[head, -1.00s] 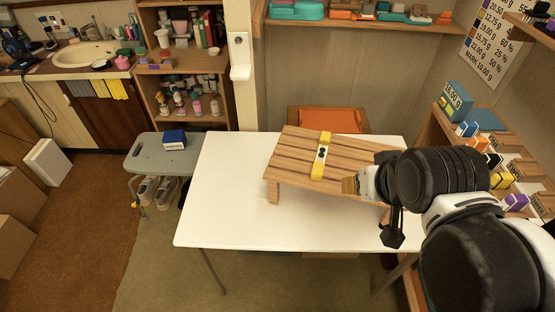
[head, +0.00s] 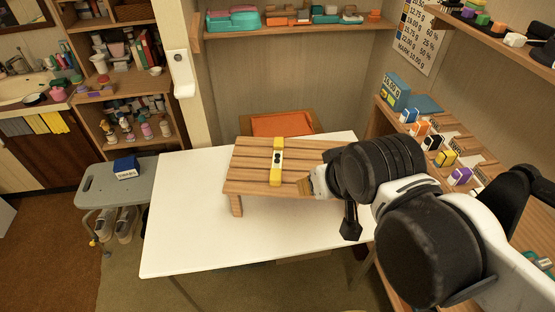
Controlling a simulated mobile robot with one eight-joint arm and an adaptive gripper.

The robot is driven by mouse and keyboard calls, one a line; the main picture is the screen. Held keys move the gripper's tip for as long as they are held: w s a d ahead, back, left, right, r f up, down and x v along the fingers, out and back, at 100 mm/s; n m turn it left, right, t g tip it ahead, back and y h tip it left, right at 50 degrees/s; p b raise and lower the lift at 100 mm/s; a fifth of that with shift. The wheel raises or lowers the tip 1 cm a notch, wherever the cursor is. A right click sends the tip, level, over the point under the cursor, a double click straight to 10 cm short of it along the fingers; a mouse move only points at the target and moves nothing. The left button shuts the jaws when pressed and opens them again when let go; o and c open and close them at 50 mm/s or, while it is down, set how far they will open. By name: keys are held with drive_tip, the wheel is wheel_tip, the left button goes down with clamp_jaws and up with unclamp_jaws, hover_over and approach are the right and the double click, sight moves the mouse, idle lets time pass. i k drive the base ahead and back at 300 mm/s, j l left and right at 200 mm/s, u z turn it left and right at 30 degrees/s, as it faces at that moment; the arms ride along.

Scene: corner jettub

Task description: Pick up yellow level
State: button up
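The yellow level (head: 277,161) lies on a slatted wooden stand (head: 248,171) on the white table. It is a yellow bar with a pale middle part and dark marks, lying lengthwise away from me, across the slats. My gripper (head: 308,186) is just right of the level, over the right part of the stand, apart from the level in the picture. Its fingers are small and partly hidden by my arm, so I cannot tell whether it is open or shut. The level is fully visible.
The white table (head: 190,225) is bare left of and in front of the stand. A grey stool (head: 100,186) with a blue box (head: 126,167) stands at the left. Shelves with small coloured boxes (head: 446,158) line the right side. An orange-topped seat (head: 283,124) is behind the table.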

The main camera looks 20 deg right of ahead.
sight(275, 176)
drive_tip(key=i+j+z, duration=0.1)
drive_tip(key=j, duration=0.3)
drive_tip(key=i+j, duration=0.15)
drive_tip(key=j, duration=0.25)
drive_tip(key=i+j+z, duration=0.15)
drive_tip(key=j, duration=0.25)
